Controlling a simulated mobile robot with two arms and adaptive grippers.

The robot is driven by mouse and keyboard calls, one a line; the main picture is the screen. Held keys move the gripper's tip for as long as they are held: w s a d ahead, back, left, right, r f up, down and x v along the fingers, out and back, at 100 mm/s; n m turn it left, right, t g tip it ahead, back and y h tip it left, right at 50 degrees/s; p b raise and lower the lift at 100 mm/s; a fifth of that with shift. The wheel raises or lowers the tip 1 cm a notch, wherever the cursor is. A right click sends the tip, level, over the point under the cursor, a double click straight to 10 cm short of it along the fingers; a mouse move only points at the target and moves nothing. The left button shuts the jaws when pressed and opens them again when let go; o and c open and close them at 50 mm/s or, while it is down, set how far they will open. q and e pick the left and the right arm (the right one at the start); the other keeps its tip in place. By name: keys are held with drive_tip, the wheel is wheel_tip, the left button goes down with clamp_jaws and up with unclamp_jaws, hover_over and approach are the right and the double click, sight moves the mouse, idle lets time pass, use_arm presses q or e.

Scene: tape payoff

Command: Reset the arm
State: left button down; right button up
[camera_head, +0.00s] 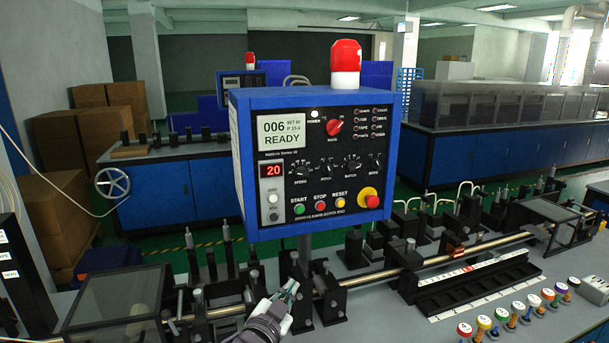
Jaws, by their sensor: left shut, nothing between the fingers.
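My left gripper (291,288) shows low in the head view, left of the middle. Its fingers are shut with nothing between them, and they point up and slightly right. It is in front of the machine's rail and black brackets (330,302), below the control box. I cannot tell whether it touches them. The blue control box (318,160) stands on a post behind the gripper, with a READY display, a red 20 readout, knobs and buttons. A red lamp (345,58) is on top. My right gripper is not in view.
A long steel rail (435,262) with black fixtures crosses the bench. A clear-covered box (112,300) stands at the left. A row of colored caps (516,307) and a white-striped holder (475,278) are at the right. Bare grey bench (400,325) shows at the front.

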use_arm(q)
drive_tip(key=s+a+f+n+g+y, duration=0.25)
drive_tip(key=s+a+f, duration=0.35)
drive_tip(key=s+f, duration=0.3)
drive_tip(key=s+a+f+n+g+y, duration=0.25)
drive_tip(key=s+a+f+g, duration=0.35)
drive_tip(key=s, duration=0.5)
drive_tip(key=s+a+f+n+g, duration=0.1)
drive_tip(key=s+a+f+g, duration=0.15)
drive_tip(key=s, duration=0.75)
drive_tip(key=s+a+f+n+g, duration=0.1)
drive_tip(key=s+a+f+g, duration=0.15)
drive_tip(key=s, duration=0.75)
wheel_tip(320, 180, down, 28)
drive_tip(key=b, duration=0.3)
drive_tip(key=s+a+f+g+y+b, duration=0.1)
drive_tip(key=s+a+f+g+b, duration=0.1)
drive_tip(key=s+f, duration=1.5)
wheel_tip(320, 180, down, 3)
drive_tip(key=shift+a+r+b, duration=0.2)
drive_tip(key=shift+a+b, duration=0.15)
drive_tip(key=shift+a, duration=0.35)
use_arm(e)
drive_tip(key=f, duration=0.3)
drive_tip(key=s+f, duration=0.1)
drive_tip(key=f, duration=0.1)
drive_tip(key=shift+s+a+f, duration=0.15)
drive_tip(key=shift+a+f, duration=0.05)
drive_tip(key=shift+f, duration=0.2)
